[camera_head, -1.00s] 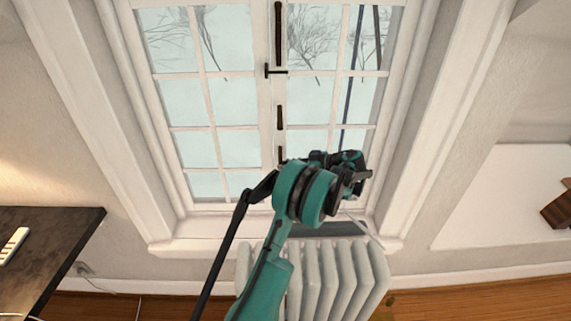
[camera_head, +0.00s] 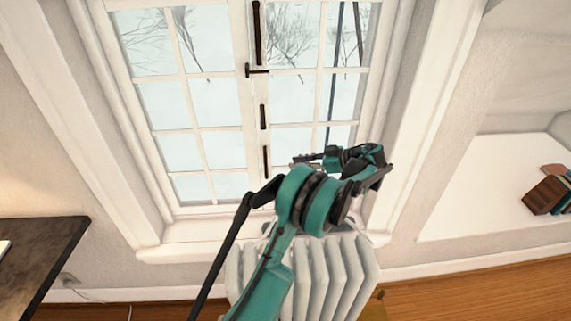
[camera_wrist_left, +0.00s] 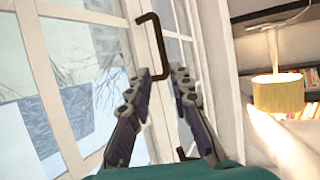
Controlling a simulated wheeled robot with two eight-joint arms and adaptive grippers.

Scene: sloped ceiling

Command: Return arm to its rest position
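My left arm, teal and black, rises from the bottom middle of the head view in front of the window (camera_head: 225,95). Its left gripper (camera_head: 305,160) is small there, near the lower window panes, and partly hidden by the wrist. In the left wrist view the two dark fingers (camera_wrist_left: 160,82) stand apart with a clear gap and nothing between them. A dark window handle (camera_wrist_left: 155,42) appears just beyond the fingertips; I cannot tell how far off it is. My right gripper is in neither view.
A white radiator (camera_head: 345,275) stands below the window sill, behind my arm. A dark tabletop (camera_head: 45,240) is at the lower left. Books (camera_head: 545,195) lie on a white ledge at the right. The left wrist view shows a lit lamp (camera_wrist_left: 278,95) at the right.

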